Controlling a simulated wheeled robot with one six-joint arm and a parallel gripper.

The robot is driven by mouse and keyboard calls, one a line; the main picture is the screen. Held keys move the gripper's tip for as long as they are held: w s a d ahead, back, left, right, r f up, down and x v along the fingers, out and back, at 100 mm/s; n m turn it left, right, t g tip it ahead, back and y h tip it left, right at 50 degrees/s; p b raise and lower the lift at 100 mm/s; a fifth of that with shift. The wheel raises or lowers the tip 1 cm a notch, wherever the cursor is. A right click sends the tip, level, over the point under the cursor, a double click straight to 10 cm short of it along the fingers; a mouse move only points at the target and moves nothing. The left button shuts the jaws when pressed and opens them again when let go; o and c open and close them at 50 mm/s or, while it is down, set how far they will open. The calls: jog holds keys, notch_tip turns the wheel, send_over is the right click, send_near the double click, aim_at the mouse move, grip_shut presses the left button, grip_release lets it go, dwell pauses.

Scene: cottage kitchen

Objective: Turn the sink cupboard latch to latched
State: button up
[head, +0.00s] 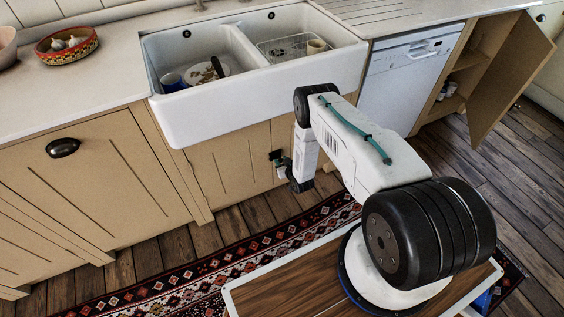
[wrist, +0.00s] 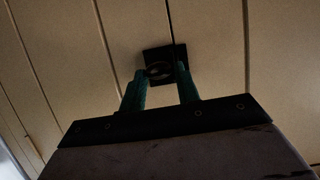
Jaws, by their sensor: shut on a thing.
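The sink cupboard (head: 222,165) is beige with grooved doors under the white double sink, and its doors look closed. Its latch is a small dark piece on a dark square plate (wrist: 152,54) at the seam between the doors. In the wrist view, my gripper (wrist: 164,74) has its two green fingers at the latch, one on each side, shut on it. In the head view, my gripper (head: 277,160) reaches the cupboard front, partly hidden by my arm. The fingertips cover part of the latch, and I cannot tell which way it is turned.
The white sink (head: 190,110) overhangs the cupboard, with dishes in its bowls. A dishwasher (head: 408,75) stands to the right. Beyond it, a cupboard door (head: 508,75) hangs open. A patterned rug (head: 190,280) lies on the wooden floor in front.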

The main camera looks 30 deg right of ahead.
jog(key=shift+a+n, duration=0.1)
jog(key=shift+n, duration=0.2)
jog(key=n+h, duration=0.2)
jog(key=shift+a+n, duration=0.25)
jog(key=shift+n, duration=0.05)
jog(key=shift+a+f+n+t+h, duration=0.15)
jog(key=shift+n+t+h, duration=0.5)
jog(key=shift+n, duration=1)
jog(key=shift+a+f+n+t+h, duration=0.1)
jog(key=shift+f+n+t+h, duration=0.25)
jog(key=shift+n+h, duration=0.9)
jog(key=shift+a+f+n+t+h, duration=0.15)
jog(key=shift+n+t+h, duration=0.3)
jog(key=shift+n, duration=1.55)
jog(key=o, duration=1)
